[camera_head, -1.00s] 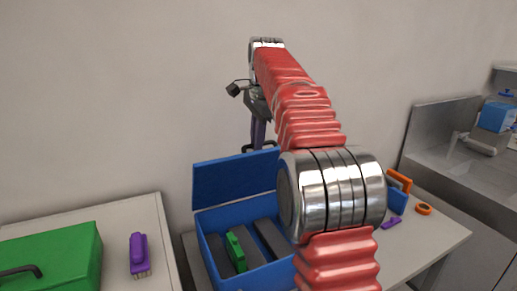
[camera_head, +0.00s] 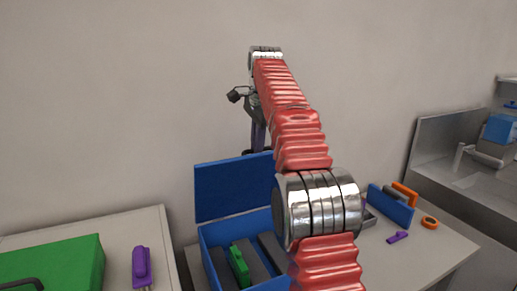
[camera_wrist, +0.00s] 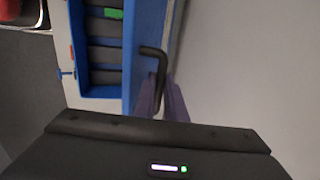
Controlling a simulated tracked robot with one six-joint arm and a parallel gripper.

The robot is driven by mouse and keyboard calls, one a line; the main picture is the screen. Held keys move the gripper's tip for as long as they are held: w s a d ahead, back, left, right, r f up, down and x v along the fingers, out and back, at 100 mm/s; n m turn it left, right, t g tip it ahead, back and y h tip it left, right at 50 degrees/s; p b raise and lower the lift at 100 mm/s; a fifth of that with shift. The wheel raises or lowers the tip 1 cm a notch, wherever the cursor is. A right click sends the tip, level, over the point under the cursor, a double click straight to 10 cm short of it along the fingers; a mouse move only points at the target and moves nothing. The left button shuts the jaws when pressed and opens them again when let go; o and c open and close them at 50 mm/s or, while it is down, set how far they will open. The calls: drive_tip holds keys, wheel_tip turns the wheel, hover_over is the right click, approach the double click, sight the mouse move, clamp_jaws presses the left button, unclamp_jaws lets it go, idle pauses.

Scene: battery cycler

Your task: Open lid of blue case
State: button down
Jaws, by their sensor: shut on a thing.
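The blue case (camera_head: 207,251) stands on the table with its lid (camera_head: 232,188) raised upright at the back. A green item (camera_head: 239,267) lies inside among dark grey compartments. In the wrist view the case (camera_wrist: 100,91) shows its open interior, with the lid (camera_wrist: 141,35) edge-on beside it. My gripper (camera_head: 257,145) is behind the lid's upper edge. In the wrist view my gripper's purple fingers (camera_wrist: 160,88) are shut on the black lid handle (camera_wrist: 155,52). My arm hides the right part of the case and lid.
A green case (camera_head: 60,262) and a purple brush-like item (camera_head: 141,266) are on the left table. To the right lie a blue block (camera_head: 391,205), an orange ring (camera_head: 430,222) and a small purple piece (camera_head: 397,237). A metal sink (camera_head: 455,150) stands further right. The wall is close behind.

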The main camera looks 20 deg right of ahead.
drive_tip(key=shift+d, duration=0.15)
drive_tip(key=c, duration=1.8)
unclamp_jaws()
drive_tip(key=shift+c, duration=0.2)
